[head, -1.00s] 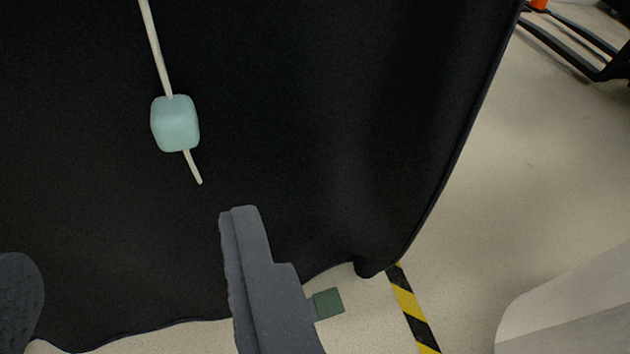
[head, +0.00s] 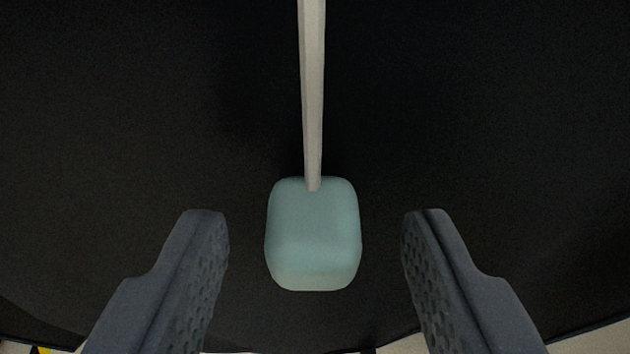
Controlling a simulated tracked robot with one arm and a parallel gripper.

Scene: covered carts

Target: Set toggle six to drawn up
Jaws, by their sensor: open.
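A pale teal rounded toggle (head: 313,235) sits on a whitish cord (head: 313,95) that comes down from the top of the view. It hangs in front of a black cover (head: 120,120). My gripper (head: 315,225) is open, with one dark grey finger on each side of the toggle. A gap shows between the toggle and each finger, so neither touches it. The cord below the toggle is hidden. No number shows on the toggle, so I cannot tell which one it is.
The black cover fills nearly the whole view behind the toggle. Pale floor (head: 590,341) shows at the lower right corner. A bit of yellow and black marking (head: 40,350) shows at the lower left edge.

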